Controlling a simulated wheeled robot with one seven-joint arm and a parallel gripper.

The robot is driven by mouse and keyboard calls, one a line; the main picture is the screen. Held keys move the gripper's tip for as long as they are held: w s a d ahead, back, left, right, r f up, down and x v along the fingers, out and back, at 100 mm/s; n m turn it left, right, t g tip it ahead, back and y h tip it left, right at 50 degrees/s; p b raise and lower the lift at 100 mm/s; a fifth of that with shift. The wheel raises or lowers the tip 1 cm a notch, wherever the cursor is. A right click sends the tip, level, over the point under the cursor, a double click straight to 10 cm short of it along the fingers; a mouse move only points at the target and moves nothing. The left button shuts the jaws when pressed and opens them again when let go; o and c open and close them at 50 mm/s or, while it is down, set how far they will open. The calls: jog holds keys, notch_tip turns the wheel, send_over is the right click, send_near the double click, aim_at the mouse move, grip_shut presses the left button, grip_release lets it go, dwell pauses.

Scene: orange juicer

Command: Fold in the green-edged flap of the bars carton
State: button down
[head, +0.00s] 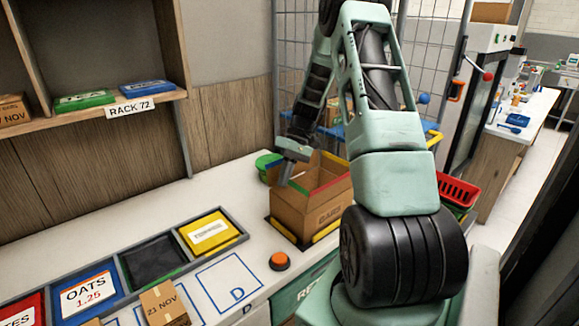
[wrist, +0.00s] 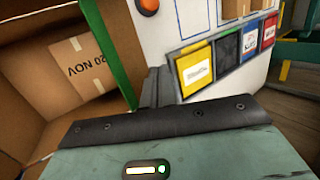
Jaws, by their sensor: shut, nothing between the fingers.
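The open bars carton (head: 312,212) stands on the counter in the head view, with red-, blue- and green-edged flaps around its top. The green-edged flap (wrist: 112,55) runs along the carton's side in the wrist view and looks raised. Its green edge also shows in the head view (head: 299,188). My gripper (head: 285,180) is at the carton's left side. In the wrist view its shut, empty fingers (wrist: 156,88) are just right of the green edge, on the outer side; I cannot tell whether they touch it. A small box marked 20 NOV (wrist: 82,62) lies inside.
An orange button (head: 279,261) sits on the counter in front of the carton. Yellow-and-black corner guides (head: 283,230) surround the carton's base. A row of bins with a yellow pack (head: 208,232) is at left. A green container (head: 268,165) stands behind.

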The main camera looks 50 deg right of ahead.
notch_tip(320, 180, up, 12)
jog(key=s+a+r+t+h+p, duration=0.1)
jog(key=a+t+h+p, duration=0.15)
jog(key=h+p, duration=0.5)
jog(key=h+b, duration=0.1)
jog(key=h, duration=0.1)
send_over(289, 182)
jog(key=a, duration=0.1)
notch_tip(289, 182, down, 11)
jog(key=shift+w+a+f, duration=0.1)
jog(key=shift+f, duration=0.1)
jog(key=shift+d+f, duration=0.25)
jog(key=shift+f, duration=0.25)
jog(key=shift+d+f, duration=0.25)
jog(key=shift+f, duration=0.25)
jog(key=shift+d+f+t, duration=0.1)
jog(key=shift+t, duration=0.15)
